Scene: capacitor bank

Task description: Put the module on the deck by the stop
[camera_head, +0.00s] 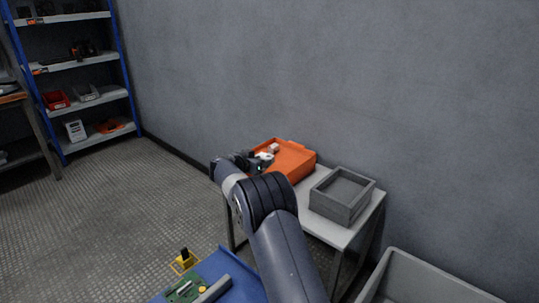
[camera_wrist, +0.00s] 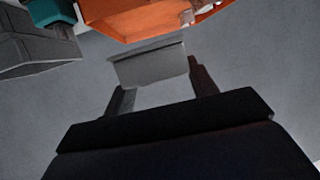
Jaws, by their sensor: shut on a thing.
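My gripper (camera_wrist: 160,88) shows in the wrist view with a finger at each side of a plain grey block (camera_wrist: 150,66), shut on it. This block may be the module; no marking on it can be read. An orange open bin (camera_wrist: 150,18) lies beyond the block in that view. In the head view my arm reaches to the orange bin (camera_head: 292,160) on the table, and its forearm largely hides the gripper and the held block. A blue surface (camera_head: 240,278), possibly the deck, shows at the bottom, with a grey bar (camera_head: 212,291), possibly the stop, on it.
A grey open box (camera_head: 341,208) stands on the pale table (camera_head: 320,228), right of the orange bin. A green circuit board (camera_head: 183,291) lies by the bar, with a yellow item (camera_head: 185,262) near. A grey bin (camera_head: 415,280) is at lower right. The wall is close behind.

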